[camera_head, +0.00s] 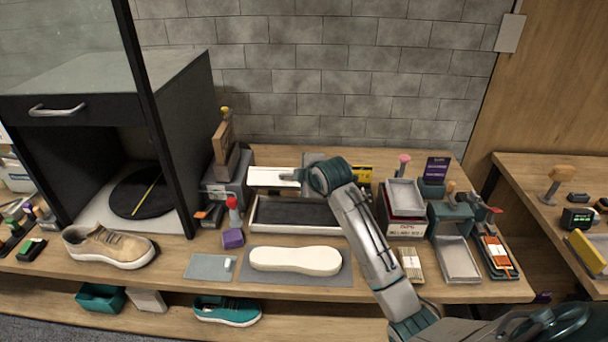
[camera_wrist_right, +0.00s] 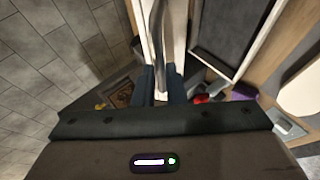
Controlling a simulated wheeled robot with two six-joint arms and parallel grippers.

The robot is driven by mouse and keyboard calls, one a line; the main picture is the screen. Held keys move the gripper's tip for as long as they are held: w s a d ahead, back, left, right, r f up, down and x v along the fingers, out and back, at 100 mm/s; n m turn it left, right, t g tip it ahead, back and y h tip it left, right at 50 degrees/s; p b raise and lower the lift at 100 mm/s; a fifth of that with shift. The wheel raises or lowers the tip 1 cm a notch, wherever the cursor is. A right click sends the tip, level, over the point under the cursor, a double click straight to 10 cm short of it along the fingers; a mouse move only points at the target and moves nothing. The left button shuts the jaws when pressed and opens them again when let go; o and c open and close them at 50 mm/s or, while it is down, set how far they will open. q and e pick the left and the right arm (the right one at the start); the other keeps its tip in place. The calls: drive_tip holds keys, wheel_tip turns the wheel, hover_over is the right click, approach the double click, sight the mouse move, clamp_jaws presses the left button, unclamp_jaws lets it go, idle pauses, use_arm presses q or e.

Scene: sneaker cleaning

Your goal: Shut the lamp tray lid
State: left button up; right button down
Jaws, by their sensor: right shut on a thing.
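The lamp tray (camera_head: 262,226) is a pale-rimmed, dark-floored shallow tray on the bench, open at the top. It also shows in the wrist view (camera_wrist_right: 225,65). Its white lid (camera_head: 264,183) stands raised along the back edge, seen nearly edge-on in the wrist view (camera_wrist_right: 179,28). My right gripper (camera_head: 297,177) reaches in from the right at the lid. In the wrist view its dark fingers (camera_wrist_right: 161,92) are shut on the lid, around a grey bar and white edge. My arm hides the tray's right end and part of the lid. My left gripper is not in view.
A white insole (camera_head: 295,261) on a grey mat lies in front of the tray. A purple block (camera_head: 233,239) and red-topped bottle (camera_head: 233,211) stand left of it. Stacked trays (camera_head: 404,197) stand to the right. A tan sneaker (camera_head: 108,247) sits at the left.

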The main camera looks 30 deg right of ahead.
drive_tip(key=s+a+f+t+b, duration=0.1)
drive_tip(key=s+f+b, duration=0.1)
drive_tip(key=f, duration=0.2)
drive_tip(key=s+a+f+n+t+h+b, duration=0.1)
drive_tip(key=s+f+t+b, duration=0.1)
drive_tip(key=f+b, duration=0.1)
drive_tip(key=s+a+f+t+b, duration=0.1)
drive_tip(key=s+a+f+b, duration=0.1)
drive_tip(key=f, duration=0.3)
drive_tip(key=shift+s+a+f+n+t+h+b, duration=0.1)
drive_tip(key=shift+s+n+t+h+b, duration=0.2)
drive_tip(key=shift+s, duration=0.2)
drive_tip(key=shift+f, duration=0.4)
drive_tip(key=c, duration=1.5)
unclamp_jaws()
